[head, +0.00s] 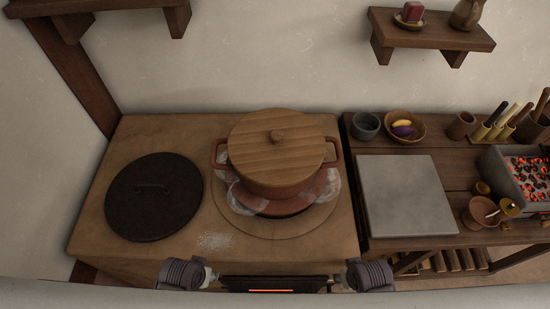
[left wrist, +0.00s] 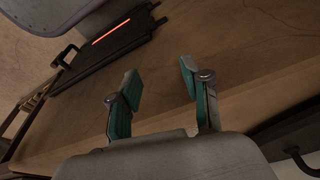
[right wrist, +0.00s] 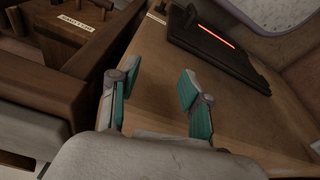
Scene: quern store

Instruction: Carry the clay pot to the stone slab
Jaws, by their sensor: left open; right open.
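The clay pot (head: 277,192) is reddish brown with two side handles and a wooden lid (head: 276,140) with a knob. It stands on a round hearth opening on the stove top in the head view, with whitish patches around its base. The stone slab (head: 405,195) is a bare grey square on the table to the right. My left gripper (left wrist: 160,76) is open and empty in front of the stove's face. My right gripper (right wrist: 153,82) is open and empty, also by the stove's front. Neither wrist view shows the pot; the fingers are out of the head view.
A black round lid (head: 154,197) lies left of the pot. A grey bowl (head: 365,125) and a wooden bowl (head: 405,127) stand behind the slab. A dark stove door (head: 275,284) has a glowing slit.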

